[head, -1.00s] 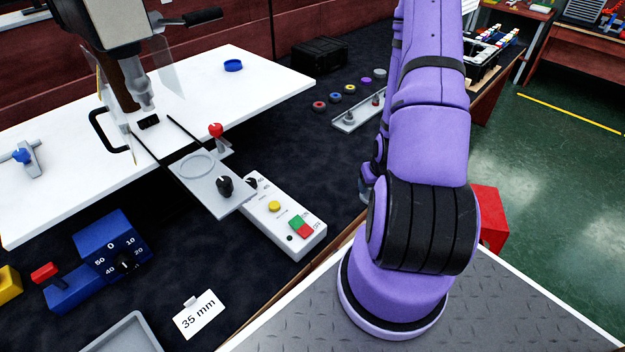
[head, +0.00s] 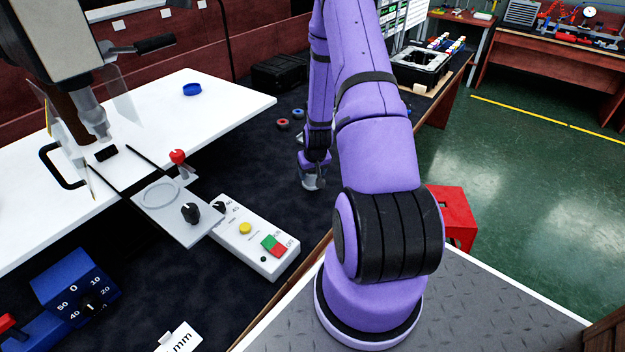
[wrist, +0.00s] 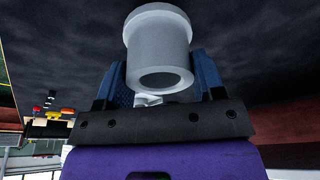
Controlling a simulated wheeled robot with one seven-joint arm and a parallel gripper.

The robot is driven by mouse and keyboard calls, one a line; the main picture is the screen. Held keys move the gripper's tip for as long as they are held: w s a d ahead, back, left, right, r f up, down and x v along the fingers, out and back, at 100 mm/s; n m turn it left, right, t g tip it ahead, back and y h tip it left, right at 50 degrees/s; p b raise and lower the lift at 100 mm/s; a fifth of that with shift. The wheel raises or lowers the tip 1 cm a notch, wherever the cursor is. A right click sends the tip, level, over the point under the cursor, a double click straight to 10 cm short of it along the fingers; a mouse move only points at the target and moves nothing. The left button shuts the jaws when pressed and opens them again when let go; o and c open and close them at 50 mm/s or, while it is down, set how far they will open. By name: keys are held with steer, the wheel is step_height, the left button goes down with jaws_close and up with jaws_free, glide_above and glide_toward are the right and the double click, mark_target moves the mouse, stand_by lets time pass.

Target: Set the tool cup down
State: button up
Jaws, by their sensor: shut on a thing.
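The tool cup (wrist: 158,45) is a light grey, round, hollow cylinder with a wider rim. In the wrist view it sits between the blue fingers of my gripper (wrist: 160,80), which is shut on it. In the head view my gripper (head: 313,172) hangs low over the dark bench top, right of the grey control box. A small grey shape shows at its tip. I cannot tell whether the cup touches the bench.
A control box (head: 255,238) with yellow, green and red buttons lies to the left. Small coloured rings (head: 283,124) lie behind my gripper. A black case (head: 283,72) stands at the back. Dark bench top (head: 255,170) is clear left of my gripper.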

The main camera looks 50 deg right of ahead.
mark_target(313, 179)
steer(key=shift+s+f, duration=0.1)
steer(key=shift+f, duration=1.6)
steer(key=shift+f, duration=0.1)
steer(key=o, duration=1)
steer(key=shift+o, duration=0.2)
